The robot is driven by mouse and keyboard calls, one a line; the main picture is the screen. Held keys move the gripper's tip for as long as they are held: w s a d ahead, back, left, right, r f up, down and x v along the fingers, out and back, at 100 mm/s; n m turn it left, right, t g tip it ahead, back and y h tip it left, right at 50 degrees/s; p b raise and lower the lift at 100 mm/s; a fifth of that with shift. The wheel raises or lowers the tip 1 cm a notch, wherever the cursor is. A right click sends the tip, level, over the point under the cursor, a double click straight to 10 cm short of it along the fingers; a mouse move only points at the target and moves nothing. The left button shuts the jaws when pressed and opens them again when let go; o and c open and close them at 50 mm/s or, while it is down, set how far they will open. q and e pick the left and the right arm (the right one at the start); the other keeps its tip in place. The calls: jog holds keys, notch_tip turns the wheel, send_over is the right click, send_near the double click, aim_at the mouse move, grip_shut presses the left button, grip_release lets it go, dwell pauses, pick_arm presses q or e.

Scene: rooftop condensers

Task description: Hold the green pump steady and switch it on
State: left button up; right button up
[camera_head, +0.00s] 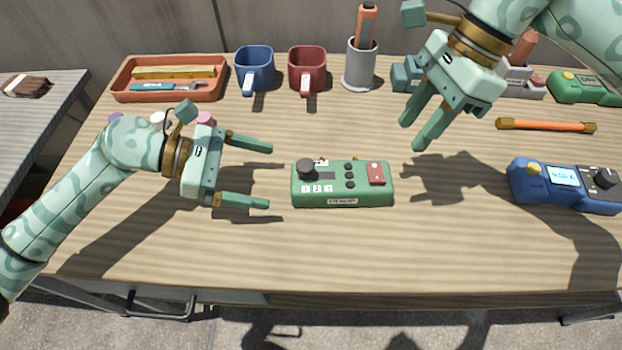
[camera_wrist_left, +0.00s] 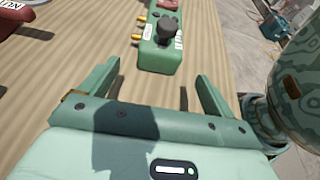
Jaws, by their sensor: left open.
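The green pump (camera_head: 343,194) lies flat in the middle of the table. It has a black knob (camera_head: 305,168) at its left end, small buttons and a red switch (camera_head: 376,173) at its right end. My left gripper (camera_head: 270,176) is open just left of the pump, its fingers pointing at that end and apart from it. In the left wrist view, the pump (camera_wrist_left: 160,55) is ahead of the fingers, with brass fittings on one side. My right gripper (camera_head: 411,135) is open and empty above the table, behind and right of the pump, fingers angled down.
A blue meter (camera_head: 540,185) lies at the right. An orange-handled rod (camera_head: 545,125) and another green device (camera_head: 580,88) are behind it. Blue (camera_head: 254,68) and red (camera_head: 307,69) mugs, a grey cup (camera_head: 359,70) and an orange tray (camera_head: 125,84) line the back. The table's front is clear.

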aim_at(315, 185)
pick_arm(q)
jog(key=x, duration=1.1)
jog(key=shift+c, duration=0.3)
